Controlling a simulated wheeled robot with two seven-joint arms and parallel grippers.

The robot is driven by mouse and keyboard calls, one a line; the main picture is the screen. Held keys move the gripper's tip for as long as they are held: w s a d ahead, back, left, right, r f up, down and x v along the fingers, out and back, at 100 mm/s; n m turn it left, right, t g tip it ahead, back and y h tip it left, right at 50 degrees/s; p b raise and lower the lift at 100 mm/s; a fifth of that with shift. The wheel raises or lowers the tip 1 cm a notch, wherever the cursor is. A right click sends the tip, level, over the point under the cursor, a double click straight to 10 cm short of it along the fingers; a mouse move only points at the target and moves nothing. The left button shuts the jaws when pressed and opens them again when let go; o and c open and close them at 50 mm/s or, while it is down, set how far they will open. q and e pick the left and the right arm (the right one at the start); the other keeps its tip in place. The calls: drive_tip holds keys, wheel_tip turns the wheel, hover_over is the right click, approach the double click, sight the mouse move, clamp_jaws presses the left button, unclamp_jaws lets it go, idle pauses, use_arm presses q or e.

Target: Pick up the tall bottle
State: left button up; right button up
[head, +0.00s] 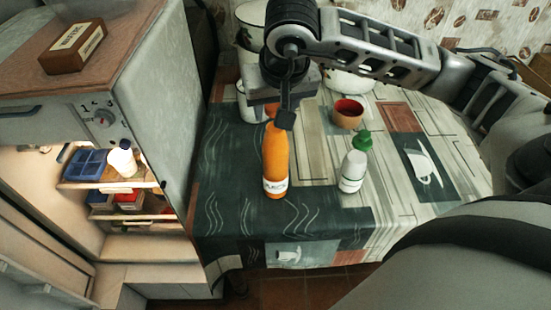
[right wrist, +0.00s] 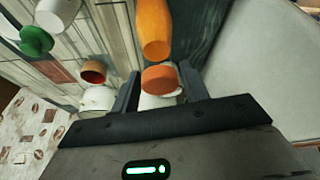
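The tall bottle (head: 275,160) is orange with a white label near its base and an orange cap. It stands upright on the table, near its left side. My right gripper (head: 280,108) is at the bottle's top in the head view and hides part of the cap. The fingers look open; whether either touches the cap I cannot tell. My left gripper is not in view.
A white bottle with a green cap (head: 352,172) and a brown-red bowl (head: 347,114) stand right of the tall bottle. White enamel pots (head: 250,22) stand behind my arm. An open fridge (head: 172,100) borders the table's left. The table's front is clear.

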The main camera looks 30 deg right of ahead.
clamp_jaws()
drive_tip(key=shift+r, duration=0.1)
drive_tip(key=shift+w, duration=0.1)
